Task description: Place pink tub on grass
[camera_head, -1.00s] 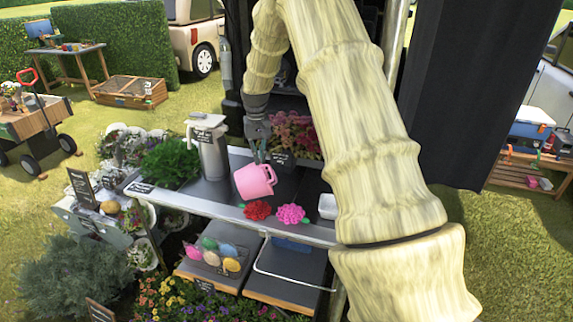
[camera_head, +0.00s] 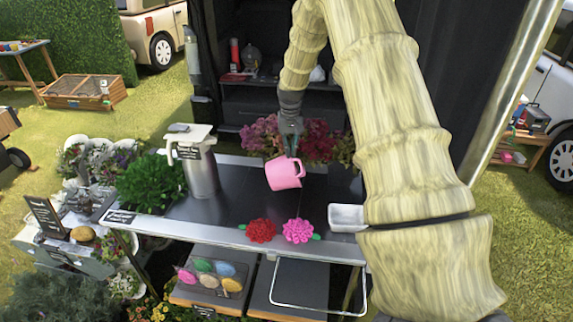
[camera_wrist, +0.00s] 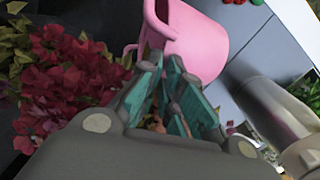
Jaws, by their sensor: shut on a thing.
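The pink tub (camera_head: 284,174) is a small handled vessel, held tilted by my gripper (camera_head: 290,150) above the dark counter. In the wrist view my gripper (camera_wrist: 172,85) has its teal fingers closed at the rim of the pink tub (camera_wrist: 195,42). The fingertips are partly hidden behind the tub's edge. The grass (camera_head: 140,118) shows behind the stall at the left, and more grass (camera_head: 515,200) lies to the right.
A metal pitcher (camera_head: 203,175), a green plant (camera_head: 150,185), a red flower (camera_head: 261,231), a pink flower (camera_head: 298,231) and a white dish (camera_head: 346,218) are on the counter. Pink blossoms (camera_head: 262,135) stand behind the tub. A wooden crate (camera_head: 84,91) is on the far grass.

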